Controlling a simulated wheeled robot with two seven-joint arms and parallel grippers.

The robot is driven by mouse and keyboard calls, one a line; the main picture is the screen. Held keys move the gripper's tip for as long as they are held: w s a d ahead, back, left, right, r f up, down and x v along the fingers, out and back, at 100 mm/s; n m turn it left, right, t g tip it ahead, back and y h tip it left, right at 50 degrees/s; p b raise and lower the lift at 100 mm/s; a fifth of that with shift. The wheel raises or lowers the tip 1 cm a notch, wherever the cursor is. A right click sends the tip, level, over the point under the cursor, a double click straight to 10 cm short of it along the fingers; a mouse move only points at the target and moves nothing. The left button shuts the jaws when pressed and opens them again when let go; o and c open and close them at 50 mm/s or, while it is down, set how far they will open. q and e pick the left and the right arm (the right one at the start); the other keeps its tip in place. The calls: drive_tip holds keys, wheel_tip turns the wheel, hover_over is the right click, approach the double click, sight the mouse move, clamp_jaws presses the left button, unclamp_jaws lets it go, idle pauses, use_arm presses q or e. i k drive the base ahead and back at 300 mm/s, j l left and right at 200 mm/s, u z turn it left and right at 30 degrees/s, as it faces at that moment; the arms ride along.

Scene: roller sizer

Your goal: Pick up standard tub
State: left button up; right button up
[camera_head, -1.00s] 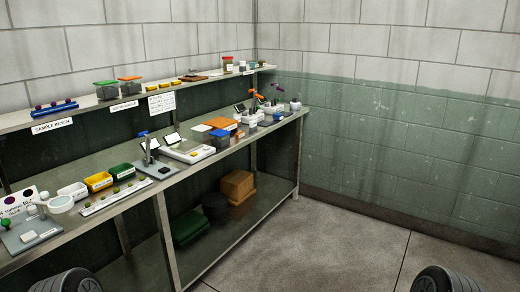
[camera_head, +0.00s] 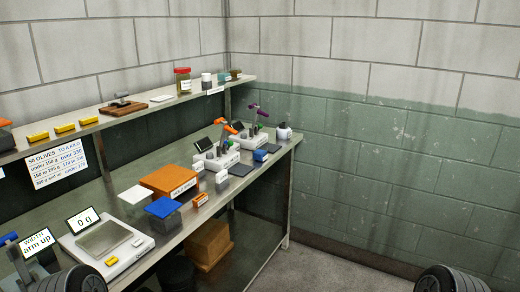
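I cannot tell for certain which tub is the standard tub. A grey tub with a blue lid (camera_head: 164,217) stands on the bench top, right of the scale. At the left edge of the upper shelf, part of a dark tub with an orange lid (camera_head: 5,138) shows, cut off by the frame. A clear jar with a red lid (camera_head: 183,82) stands farther right on that shelf. Neither gripper is in view; only dark ribbed rounded parts of my arms show at the bottom left and bottom right. Nothing touches the tubs.
A scale (camera_head: 106,244) reading 0 g, a white square (camera_head: 137,194) and an orange box (camera_head: 170,181) are on the bench. Small instruments (camera_head: 218,157) crowd its far end. A cardboard box (camera_head: 209,240) is on the lower shelf. The floor right of the bench is clear.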

sight(259, 154)
drive_tip(key=i+z, duration=0.5)
drive_tip(key=z, duration=0.2)
drive_tip(key=i+j+z, duration=0.15)
drive_tip(key=z, duration=0.2)
drive_tip(key=i+j+z, duration=0.15)
drive_tip(key=i+j, duration=0.85)
drive_tip(key=i, duration=0.15)
